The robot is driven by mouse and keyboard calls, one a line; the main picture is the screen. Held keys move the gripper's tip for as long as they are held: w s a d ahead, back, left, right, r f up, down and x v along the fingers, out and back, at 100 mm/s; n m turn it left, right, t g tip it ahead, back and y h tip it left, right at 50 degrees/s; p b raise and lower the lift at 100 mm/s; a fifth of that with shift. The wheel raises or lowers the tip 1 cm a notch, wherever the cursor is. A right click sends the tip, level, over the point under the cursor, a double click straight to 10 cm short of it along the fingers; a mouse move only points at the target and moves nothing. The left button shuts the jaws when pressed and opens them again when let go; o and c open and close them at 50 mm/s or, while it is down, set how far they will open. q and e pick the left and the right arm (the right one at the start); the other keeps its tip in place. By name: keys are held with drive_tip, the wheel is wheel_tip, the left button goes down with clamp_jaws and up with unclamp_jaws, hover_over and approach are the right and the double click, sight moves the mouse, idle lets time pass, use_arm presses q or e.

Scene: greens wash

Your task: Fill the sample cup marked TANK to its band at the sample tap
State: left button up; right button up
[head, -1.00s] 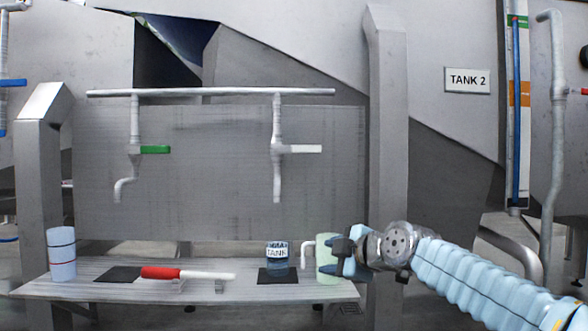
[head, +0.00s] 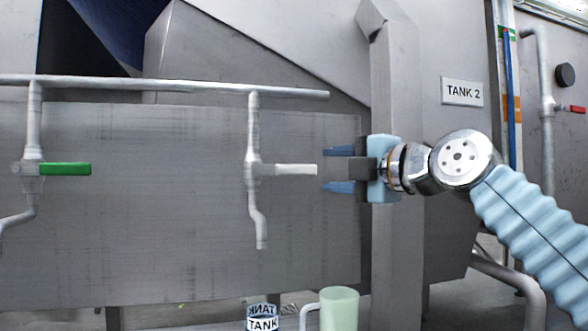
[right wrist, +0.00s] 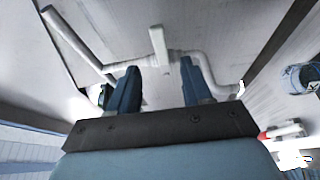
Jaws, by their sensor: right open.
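The sample cup marked TANK (head: 262,322) stands below the spout of the tap with the white lever (head: 296,169). Only its upper part shows in the head view, so its band and fill level are hidden. No stream shows at the spout (head: 261,235). My right gripper (head: 326,169) is open and empty, its fingertips just right of the lever's free end, one above and one below its height. In the right wrist view the lever (right wrist: 159,45) lies ahead between the two fingers, and the cup (right wrist: 299,78) shows at the right edge. My left gripper is not in view.
A second tap with a green lever (head: 66,169) hangs from the same pipe (head: 170,86) at left. A pale green mug (head: 340,309) stands right of the cup. A steel post (head: 396,250) rises behind my right gripper. The panel front is clear.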

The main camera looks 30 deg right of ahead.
sight(301, 170)
drive_tip(key=w, duration=0.3)
drive_tip(key=w+a+p, duration=0.1)
drive_tip(key=w, duration=0.2)
drive_tip(key=w+p, duration=0.1)
drive_tip(key=w, duration=0.3)
drive_tip(key=shift+a, duration=0.3)
clamp_jaws()
